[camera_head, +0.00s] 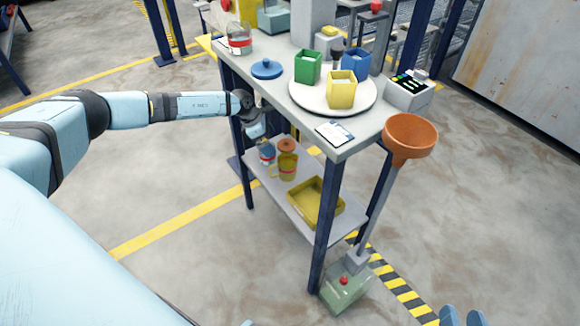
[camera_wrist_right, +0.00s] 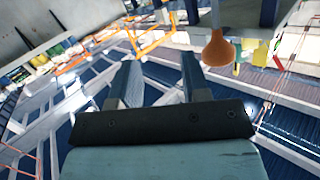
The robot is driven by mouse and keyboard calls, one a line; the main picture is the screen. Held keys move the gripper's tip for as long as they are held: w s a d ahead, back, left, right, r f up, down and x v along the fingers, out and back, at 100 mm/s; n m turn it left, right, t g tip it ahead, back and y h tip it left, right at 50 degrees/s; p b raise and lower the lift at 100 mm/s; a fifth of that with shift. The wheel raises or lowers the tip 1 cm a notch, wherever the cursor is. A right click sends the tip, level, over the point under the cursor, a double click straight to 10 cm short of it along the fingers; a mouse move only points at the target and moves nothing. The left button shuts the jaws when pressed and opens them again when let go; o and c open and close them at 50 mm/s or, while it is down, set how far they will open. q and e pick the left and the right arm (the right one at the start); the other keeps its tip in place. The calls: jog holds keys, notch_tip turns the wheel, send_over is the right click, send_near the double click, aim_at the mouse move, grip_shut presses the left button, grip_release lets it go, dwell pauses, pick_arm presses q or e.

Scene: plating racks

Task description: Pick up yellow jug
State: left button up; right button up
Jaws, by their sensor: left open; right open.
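A yellow jug (camera_head: 287,167) with a brownish-orange top stands upright on the lower shelf (camera_head: 311,227) of the table, next to a blue, red and white container (camera_head: 266,154). My left gripper (camera_head: 257,130) is at the table's left side, above and left of the jug and apart from it. It looks small here and is partly hidden by its own wrist; it is open.
The tabletop (camera_head: 277,97) overhangs the shelf and holds a round white plate (camera_head: 311,101) with green, yellow and blue containers. A yellow tray (camera_head: 316,202) lies on the shelf. An orange funnel (camera_head: 410,137) stands at the right. Floor left of the table is clear.

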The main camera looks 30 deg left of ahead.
pick_arm(q)
jog(key=w+a, duration=0.1)
jog(key=a, duration=0.1)
jog(key=y+b, duration=0.1)
jog(key=b, duration=0.2)
send_near(283, 157)
jog(key=s+d+f, duration=0.1)
jog(key=s+d, duration=0.1)
jog(key=d, duration=0.1)
jog(key=shift+m, duration=0.3)
jog(key=x, duration=0.1)
jog(key=b+x, duration=0.1)
jog(key=x, duration=0.1)
jog(key=b+x, duration=0.1)
jog(key=shift+w+f, duration=0.2)
jog(key=shift+w, duration=0.15)
jog(key=shift+w+d+f, duration=0.15)
jog(key=shift+d+f, duration=0.05)
jog(key=shift+f, duration=0.25)
pick_arm(e)
notch_tip(283, 157, up, 6)
jog(key=a+t+y, duration=0.2)
jog(key=a+y, duration=0.1)
jog(key=shift+w+t, duration=0.3)
jog(key=shift+t, duration=0.1)
pick_arm(q)
jog(key=shift+c, duration=0.5)
jog(key=c, duration=1)
